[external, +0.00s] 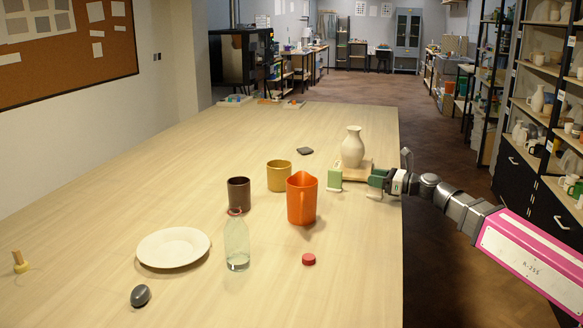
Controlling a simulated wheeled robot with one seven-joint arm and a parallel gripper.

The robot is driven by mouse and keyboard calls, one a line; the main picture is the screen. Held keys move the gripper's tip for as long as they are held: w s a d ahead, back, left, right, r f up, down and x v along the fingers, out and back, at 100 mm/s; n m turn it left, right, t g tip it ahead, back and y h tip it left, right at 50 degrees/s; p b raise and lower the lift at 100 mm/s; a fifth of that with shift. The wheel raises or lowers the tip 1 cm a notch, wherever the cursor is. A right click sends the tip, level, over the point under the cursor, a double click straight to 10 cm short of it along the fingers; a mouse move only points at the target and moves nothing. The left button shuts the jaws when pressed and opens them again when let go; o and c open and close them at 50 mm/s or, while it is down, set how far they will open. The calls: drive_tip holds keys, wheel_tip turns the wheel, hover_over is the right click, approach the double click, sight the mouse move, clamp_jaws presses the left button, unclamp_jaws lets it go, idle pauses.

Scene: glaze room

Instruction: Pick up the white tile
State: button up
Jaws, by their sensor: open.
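No other white tile can be made out. A cream vase (353,147) stands on a tan wooden board (366,172) just behind the gripper.
An orange pitcher (301,200), mustard cup (279,176) and dark brown cup (239,194) stand left of the gripper. Nearer are a glass bottle (237,246), white plate (174,247), red cap (309,259) and dark stone (140,295). A dark flat piece (305,151) lies behind.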

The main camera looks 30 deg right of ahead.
clamp_jaws()
drive_tip(key=shift+r, duration=0.1)
